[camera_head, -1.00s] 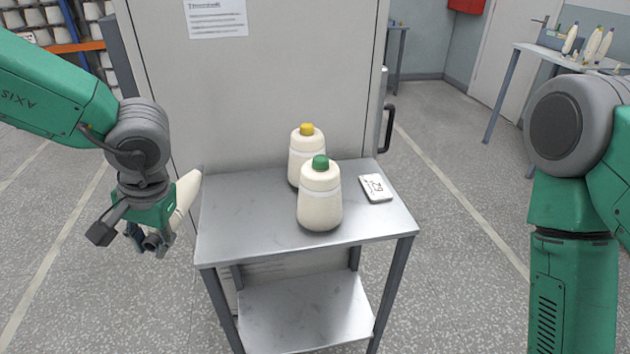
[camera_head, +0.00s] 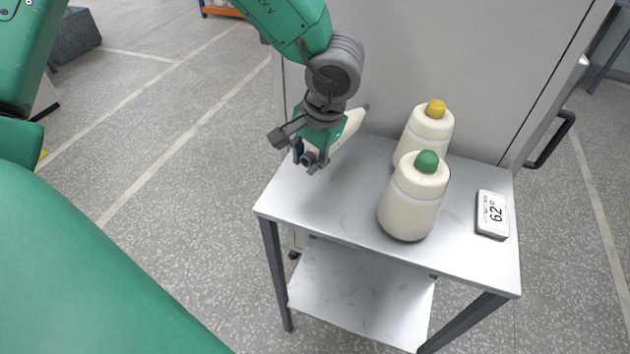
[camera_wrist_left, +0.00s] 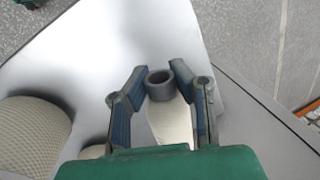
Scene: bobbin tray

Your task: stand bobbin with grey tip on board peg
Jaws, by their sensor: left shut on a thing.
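My left gripper (camera_head: 308,160) is shut on a slim cream bobbin (camera_head: 341,137). The bobbin lies tilted in the grip, its narrow greyish end pointing up and right in the head view. In the left wrist view, a dark grey hollow end (camera_wrist_left: 160,84) of the bobbin shows between the gripper's fingers (camera_wrist_left: 160,95). In the head view the gripper appears over the back left part of the metal table (camera_head: 330,205). I see no board or peg. My right gripper is out of view.
Two large cream bobbins stand on the table, one with a green top (camera_head: 412,200) and one behind it with a yellow top (camera_head: 430,125). A small white display (camera_head: 492,214) lies at the right. A grey cabinet (camera_head: 440,60) stands behind. The table's front left is clear.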

